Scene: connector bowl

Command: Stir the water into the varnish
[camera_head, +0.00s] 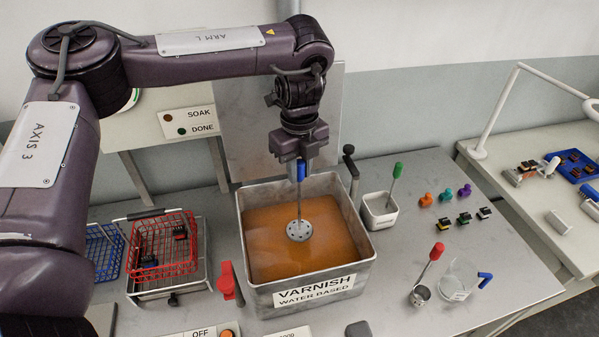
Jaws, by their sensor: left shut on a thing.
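The varnish tub (358,274) is a square metal container labelled "VARNISH WATER BASED", filled with orange-brown varnish (275,257). My left gripper (301,168) points down above the tub and is shut on the blue handle of a stirrer (299,228). The stirrer is upright, with a round perforated disc at its lower end, near the middle of the tub at the varnish surface. How deep the disc sits is hard to tell. A clear jug with a blue handle (459,282) stands right of the tub; its contents are unclear. My right gripper is not in view.
Red (165,247) and blue (103,252) wire baskets sit left of the tub. A red clamp-like handle (228,283) is close to its left wall.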

